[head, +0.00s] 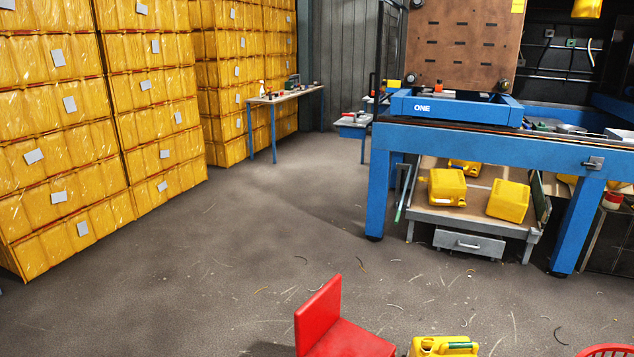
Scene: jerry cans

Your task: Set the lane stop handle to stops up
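A small grey latch-like handle (594,162) sits on the front beam of the blue machine frame (480,139) at the right. It may be the lane stop handle, but no readable label shows beside it. Its lever appears to lie roughly level, pointing left. The stops themselves cannot be made out. Neither of my grippers is in the head view.
Yellow jerry cans (508,201) lie on a low shelf under the frame. A red chair (330,325) and another yellow can (444,346) stand in the foreground. Wrapped yellow stacks (60,150) line the left. The middle floor is mostly open, with scattered shavings.

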